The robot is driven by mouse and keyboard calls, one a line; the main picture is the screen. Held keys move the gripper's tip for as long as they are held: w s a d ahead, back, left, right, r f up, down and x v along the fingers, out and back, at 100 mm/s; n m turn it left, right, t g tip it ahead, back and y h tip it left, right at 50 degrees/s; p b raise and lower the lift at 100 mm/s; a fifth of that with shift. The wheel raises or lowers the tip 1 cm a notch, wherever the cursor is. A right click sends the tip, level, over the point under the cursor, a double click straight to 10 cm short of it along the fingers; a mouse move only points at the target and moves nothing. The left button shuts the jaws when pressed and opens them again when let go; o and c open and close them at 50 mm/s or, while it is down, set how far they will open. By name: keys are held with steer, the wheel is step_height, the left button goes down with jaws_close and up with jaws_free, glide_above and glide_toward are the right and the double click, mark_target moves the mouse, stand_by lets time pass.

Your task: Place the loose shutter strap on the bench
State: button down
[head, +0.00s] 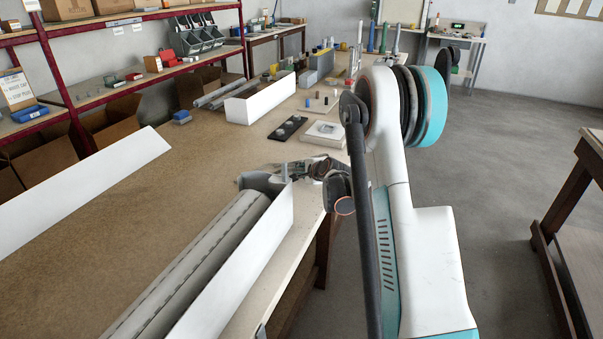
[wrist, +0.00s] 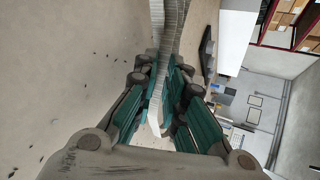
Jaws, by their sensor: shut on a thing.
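The shutter strap, a pale grey ribbed band, runs up the wrist view (wrist: 172,22) and passes down between the finger pads. My gripper (wrist: 163,68), with teal pads, is shut on it. In the head view my gripper (head: 318,170) is at the bench's right edge, beside the far end of the white shutter box. The strap is too small to make out there. The bench (head: 190,185) has a brown top. The long white shutter box (head: 238,268) holds a grey slatted roll (head: 195,262) and lies along the near right edge of the bench.
A white panel (head: 75,195) lies at left. Beyond are another white box (head: 262,100), a dark strip (head: 287,128) and a pale plate (head: 323,133). Red shelving (head: 70,100) stands behind. The bench middle is clear. Another table (head: 580,240) stands at right across the floor.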

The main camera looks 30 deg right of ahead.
steer(key=c, duration=1.9)
jaws_free()
steer(key=shift+c, duration=0.2)
steer(key=shift+r, duration=0.15)
steer(key=p+v, duration=0.3)
steer(key=v, duration=0.9)
